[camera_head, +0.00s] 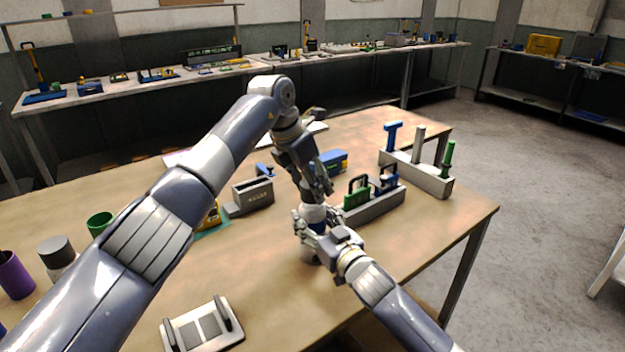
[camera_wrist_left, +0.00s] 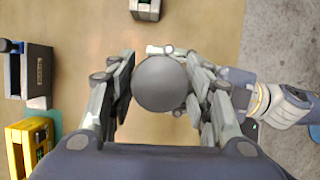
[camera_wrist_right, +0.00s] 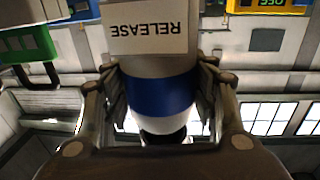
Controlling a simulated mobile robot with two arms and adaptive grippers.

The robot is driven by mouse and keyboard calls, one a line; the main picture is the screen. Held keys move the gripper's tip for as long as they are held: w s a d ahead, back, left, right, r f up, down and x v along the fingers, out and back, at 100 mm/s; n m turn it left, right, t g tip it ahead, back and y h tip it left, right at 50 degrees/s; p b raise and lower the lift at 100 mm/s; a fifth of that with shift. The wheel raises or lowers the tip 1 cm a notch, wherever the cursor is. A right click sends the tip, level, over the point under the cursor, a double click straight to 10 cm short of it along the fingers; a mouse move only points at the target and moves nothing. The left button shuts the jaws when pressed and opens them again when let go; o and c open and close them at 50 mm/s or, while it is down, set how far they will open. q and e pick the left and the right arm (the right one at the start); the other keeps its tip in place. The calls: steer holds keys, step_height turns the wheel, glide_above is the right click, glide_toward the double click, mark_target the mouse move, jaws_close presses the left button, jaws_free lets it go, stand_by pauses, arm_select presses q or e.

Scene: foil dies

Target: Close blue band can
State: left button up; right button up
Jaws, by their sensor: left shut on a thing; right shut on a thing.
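The blue band can (camera_wrist_right: 160,95) is white with a wide blue band and stands between the fingers of my right gripper (camera_head: 307,230), which is shut on it. In the head view the can's blue band (camera_head: 318,228) is partly covered by that gripper. My left gripper (camera_head: 317,190) points down from above, shut on a round dark grey lid (camera_wrist_left: 160,83). In the right wrist view, which is upside down, a dark part shows at the can's top end. I cannot tell whether the lid is fully seated. A white RELEASE label (camera_wrist_right: 150,27) covers the can's lower part there.
A grey holder with green and blue handles (camera_head: 371,206) stands close right of the can. A grey box (camera_head: 253,194) and blue box (camera_head: 333,161) stand behind. A tray (camera_head: 203,330), dark-topped can (camera_head: 57,250) and purple cup (camera_head: 14,275) are left. The front right table is clear.

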arm_select(q)
steer(key=shift+f, duration=0.35)
steer(key=shift+f, duration=0.6)
stand_by(0.3)
steer(key=o, duration=0.8)
steer(key=v, duration=1.2)
arm_select(e)
steer(key=o, duration=1.6)
